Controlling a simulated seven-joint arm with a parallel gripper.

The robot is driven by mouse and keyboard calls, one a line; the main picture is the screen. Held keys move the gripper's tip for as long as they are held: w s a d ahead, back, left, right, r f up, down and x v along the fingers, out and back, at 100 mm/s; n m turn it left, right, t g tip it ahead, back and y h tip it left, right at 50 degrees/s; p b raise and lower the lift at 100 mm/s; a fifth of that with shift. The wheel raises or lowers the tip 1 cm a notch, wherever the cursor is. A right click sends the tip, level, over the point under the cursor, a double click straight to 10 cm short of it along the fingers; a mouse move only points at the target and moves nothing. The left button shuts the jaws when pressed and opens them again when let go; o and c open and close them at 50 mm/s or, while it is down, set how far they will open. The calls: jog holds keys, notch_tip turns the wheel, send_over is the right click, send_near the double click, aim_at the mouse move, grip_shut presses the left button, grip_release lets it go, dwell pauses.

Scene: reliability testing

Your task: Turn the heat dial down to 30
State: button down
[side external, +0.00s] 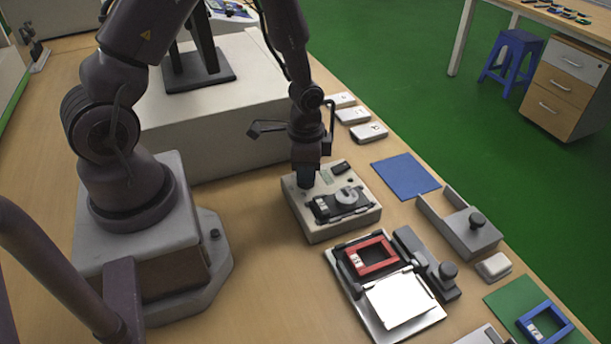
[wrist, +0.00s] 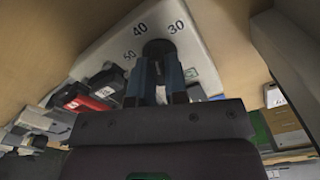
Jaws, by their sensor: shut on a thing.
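The beige control box (side external: 332,230) sits on the wooden table in the side view. In the wrist view its light top (wrist: 205,65) shows the printed marks 30, 40 and 50 around a dark round heat dial (wrist: 157,45). My gripper (side external: 306,182) reaches down onto the back left corner of the box. In the wrist view my gripper's fingers (wrist: 158,75) are shut on the dial, one on each side. The dial lies nearest the 40 and 30 marks. Its pointer is hidden, so I cannot tell its exact setting. In the side view the gripper hides the dial.
A dark fixture with a round grey disc (side external: 346,195) is on the box top. A red frame (side external: 360,262) and white panel (side external: 400,303) lie in front. A blue mat (side external: 405,176) and grey bracket (side external: 455,230) stand right. A large pale block (side external: 215,120) stands behind.

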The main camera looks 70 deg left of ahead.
jog(key=m, duration=0.7)
jog(key=shift+a, duration=0.1)
jog(key=c, duration=1.3)
grip_release()
jog(key=shift+r, duration=2.25)
